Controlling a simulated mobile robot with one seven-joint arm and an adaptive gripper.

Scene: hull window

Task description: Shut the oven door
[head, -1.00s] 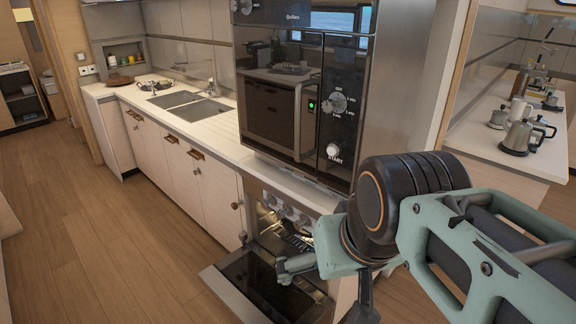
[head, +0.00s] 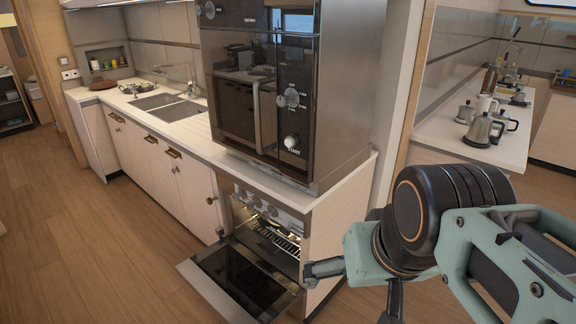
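The oven (head: 270,218) is built into the lower cabinet under the microwave, with its knobs above a lit cavity and a wire rack inside. Its door (head: 240,282) is hinged at the bottom and hangs open, lowered outward, with a dark glass panel in a pale frame. My arm comes in from the right, and part of my gripper (head: 324,270) shows just right of the door's right edge. In the picture it overlaps the cabinet side; whether it touches the door or cabinet is unclear. The state of the fingers cannot be made out.
A tall microwave (head: 250,100) stands on the counter above the oven. The counter with a sink (head: 168,105) runs left, over cabinets with handles. Wooden floor (head: 90,235) is free left of the door. A side counter (head: 455,135) with metal pots stands at right.

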